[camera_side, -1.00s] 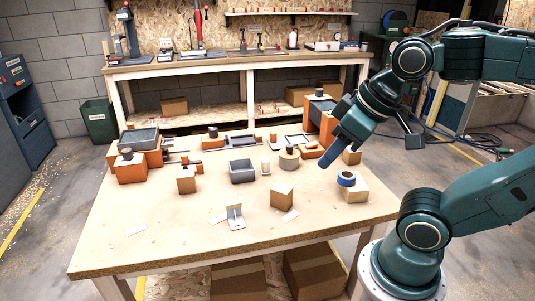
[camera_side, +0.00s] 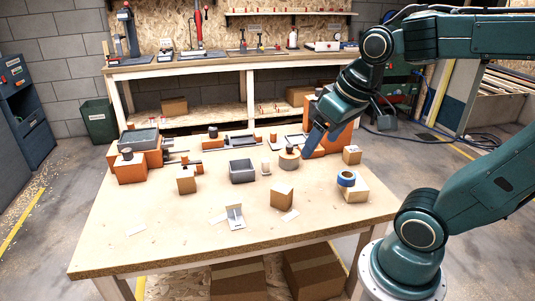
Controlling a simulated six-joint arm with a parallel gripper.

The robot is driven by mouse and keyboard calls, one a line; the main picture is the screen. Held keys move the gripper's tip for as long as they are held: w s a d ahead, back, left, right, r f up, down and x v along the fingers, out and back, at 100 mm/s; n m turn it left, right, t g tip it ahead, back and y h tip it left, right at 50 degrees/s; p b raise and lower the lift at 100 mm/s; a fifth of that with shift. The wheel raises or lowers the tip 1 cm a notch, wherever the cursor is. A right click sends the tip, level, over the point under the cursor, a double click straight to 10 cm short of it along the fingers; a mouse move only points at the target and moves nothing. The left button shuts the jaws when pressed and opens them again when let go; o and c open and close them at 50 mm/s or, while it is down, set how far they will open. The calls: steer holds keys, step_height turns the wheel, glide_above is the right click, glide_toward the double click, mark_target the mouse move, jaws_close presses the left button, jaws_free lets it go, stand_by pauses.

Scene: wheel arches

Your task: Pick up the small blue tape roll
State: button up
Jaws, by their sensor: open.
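The small blue tape roll (camera_side: 346,178) lies on top of a cardboard box (camera_side: 354,193) at the right side of the table. My gripper (camera_side: 308,153) is above the table, to the left of and behind the roll in the picture, close to a grey-tan round roll (camera_side: 288,161). It is open and apart from the blue tape roll. I cannot tell whether its fingers touch the grey-tan roll. Its fingers point down and hide part of the orange parts behind them.
Small cardboard boxes stand at the front middle (camera_side: 282,197), left (camera_side: 186,181) and right (camera_side: 351,155). The front left of the table (camera_side: 130,250) is mostly clear.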

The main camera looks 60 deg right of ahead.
steer(key=w+d+f+m+g, duration=0.2)
steer(key=w+d+m, duration=0.15)
steer(key=d, duration=0.45)
steer(key=m+g, duration=0.3)
steer(key=m, duration=0.5)
glide_above(348, 172)
steer(key=a, duration=0.2)
step_height(348, 172, down, 10)
steer(key=shift+s+r+y, duration=0.2)
steer(key=shift+s+y, duration=0.2)
steer(key=shift+a, duration=0.1)
steer(key=shift+f, duration=4.3)
steer(key=shift+f, duration=0.1)
steer(key=shift+w+f, duration=0.2)
steer(key=shift+f, duration=2.3)
